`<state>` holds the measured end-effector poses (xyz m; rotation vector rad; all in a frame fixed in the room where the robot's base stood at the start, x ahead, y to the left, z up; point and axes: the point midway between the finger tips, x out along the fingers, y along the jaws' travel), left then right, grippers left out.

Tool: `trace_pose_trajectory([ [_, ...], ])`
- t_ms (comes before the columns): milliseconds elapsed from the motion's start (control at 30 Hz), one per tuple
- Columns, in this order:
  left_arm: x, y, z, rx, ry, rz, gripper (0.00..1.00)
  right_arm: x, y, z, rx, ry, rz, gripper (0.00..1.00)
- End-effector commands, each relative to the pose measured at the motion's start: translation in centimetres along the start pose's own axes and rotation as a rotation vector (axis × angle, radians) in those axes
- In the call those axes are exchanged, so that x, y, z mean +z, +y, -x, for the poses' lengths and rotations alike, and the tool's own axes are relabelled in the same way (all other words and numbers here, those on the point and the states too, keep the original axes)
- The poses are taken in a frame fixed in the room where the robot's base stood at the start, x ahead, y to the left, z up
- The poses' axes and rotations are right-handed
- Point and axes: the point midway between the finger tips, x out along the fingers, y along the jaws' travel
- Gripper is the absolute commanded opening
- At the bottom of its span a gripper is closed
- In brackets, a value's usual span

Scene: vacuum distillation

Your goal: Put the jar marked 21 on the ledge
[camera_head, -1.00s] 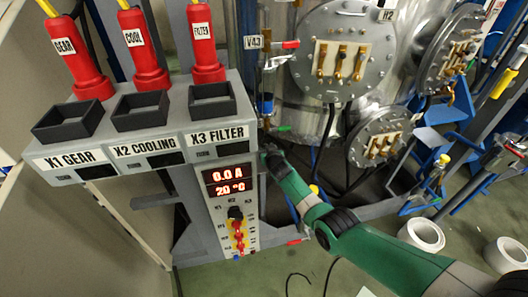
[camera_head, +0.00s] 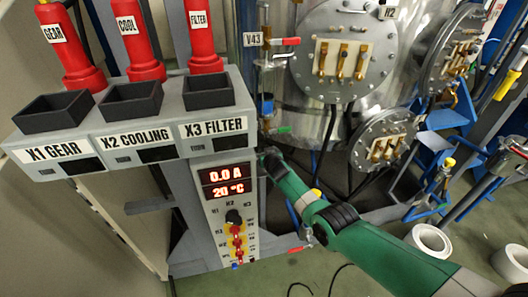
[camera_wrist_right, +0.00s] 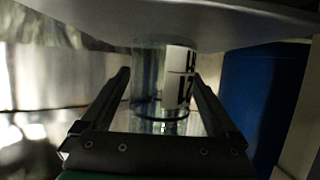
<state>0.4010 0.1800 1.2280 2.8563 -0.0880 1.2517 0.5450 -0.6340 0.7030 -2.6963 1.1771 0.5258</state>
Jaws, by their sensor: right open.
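A clear glass jar (camera_wrist_right: 147,75) with a white label shows in the right wrist view. The label carries large dark marks, partly cut off and turned, so I cannot read the number surely. My right gripper (camera_wrist_right: 158,82) is open, with one finger on each side of the jar. I cannot tell whether the fingers touch it. In the head view my right arm comes in from the lower right, and its gripper end is hidden behind the control panel. My left gripper is not in view. I cannot identify the ledge surely.
A pale rounded surface (camera_wrist_right: 150,22) spans the top of the wrist view, close above the jar. A blue drum-like shape (camera_wrist_right: 250,95) stands to the right. The head view shows the control panel (camera_head: 216,212), red plugs (camera_head: 138,45) and steel vessel (camera_head: 310,125).

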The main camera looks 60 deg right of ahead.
Motion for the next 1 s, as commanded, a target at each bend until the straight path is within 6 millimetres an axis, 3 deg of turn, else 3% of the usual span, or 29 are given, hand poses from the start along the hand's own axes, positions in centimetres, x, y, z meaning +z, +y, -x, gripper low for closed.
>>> trace_pose_trajectory([
  [167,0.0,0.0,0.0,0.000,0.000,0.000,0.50,-0.3,-0.1,0.1,-0.003,0.001,-0.001,0.94],
  [267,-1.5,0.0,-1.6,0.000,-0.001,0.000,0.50,-0.9,-0.1,1.3,-0.002,-0.002,0.001,0.94],
  [500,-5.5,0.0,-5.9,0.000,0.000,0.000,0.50,-1.3,-0.1,5.8,-0.004,-0.002,0.002,0.94],
  [700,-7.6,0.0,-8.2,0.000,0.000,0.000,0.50,-0.9,0.0,9.9,-0.003,-0.002,0.000,0.94],
  [833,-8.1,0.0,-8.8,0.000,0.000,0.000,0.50,-0.5,-0.1,11.5,-0.003,-0.002,0.001,0.94],
  [1000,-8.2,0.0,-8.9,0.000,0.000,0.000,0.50,-0.3,0.0,12.2,-0.003,-0.001,0.000,0.94],
])
